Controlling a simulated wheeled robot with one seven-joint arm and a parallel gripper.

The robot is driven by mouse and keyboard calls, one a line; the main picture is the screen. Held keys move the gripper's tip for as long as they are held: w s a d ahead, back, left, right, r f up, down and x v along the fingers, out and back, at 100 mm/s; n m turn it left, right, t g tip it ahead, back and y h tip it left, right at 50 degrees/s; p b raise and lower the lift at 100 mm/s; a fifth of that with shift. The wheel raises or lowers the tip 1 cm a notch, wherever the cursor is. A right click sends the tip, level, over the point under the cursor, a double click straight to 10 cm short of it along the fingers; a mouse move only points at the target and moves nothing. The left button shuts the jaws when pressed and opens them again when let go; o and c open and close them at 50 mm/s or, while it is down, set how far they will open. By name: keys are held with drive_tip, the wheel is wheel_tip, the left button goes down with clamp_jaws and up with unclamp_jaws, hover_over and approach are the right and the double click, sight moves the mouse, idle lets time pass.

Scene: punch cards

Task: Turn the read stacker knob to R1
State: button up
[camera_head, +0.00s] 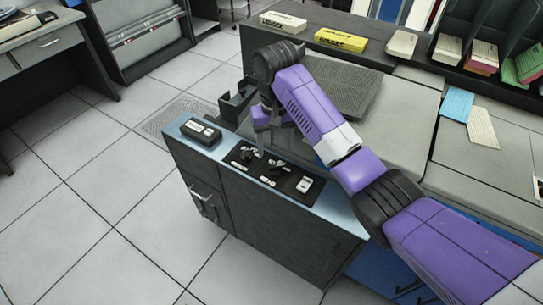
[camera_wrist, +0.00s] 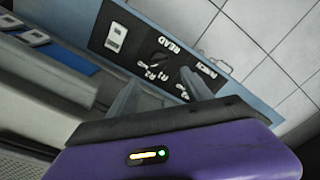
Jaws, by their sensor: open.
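The black control panel (camera_head: 290,182) lies on top of the cabinet, with two dark knobs. In the wrist view the panel (camera_wrist: 128,22) appears upside down with READ and PUNCH labels. The read knob (camera_wrist: 160,58) is by the READ label, with R1 and R2 marks near it; its pointer direction is too small to read. It also shows in the head view (camera_head: 276,167). The punch knob (camera_head: 247,156) is to its left. My gripper (camera_wrist: 160,82) is open and empty, fingers pointing down above the panel. In the head view my gripper (camera_head: 261,145) is near both knobs; contact is unclear.
A dark box with white labels (camera_head: 200,132) sits at the cabinet top's left end. A white switch plate (camera_head: 304,184) is right of the knobs. A dark bin (camera_head: 238,98) and the machine's grey top (camera_head: 410,108) stand behind. The tiled floor in front is clear.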

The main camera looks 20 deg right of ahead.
sight(274, 169)
wheel_tip(274, 169, down, 7)
drive_tip(key=shift+f, duration=0.15)
idle(0.4)
clamp_jaws()
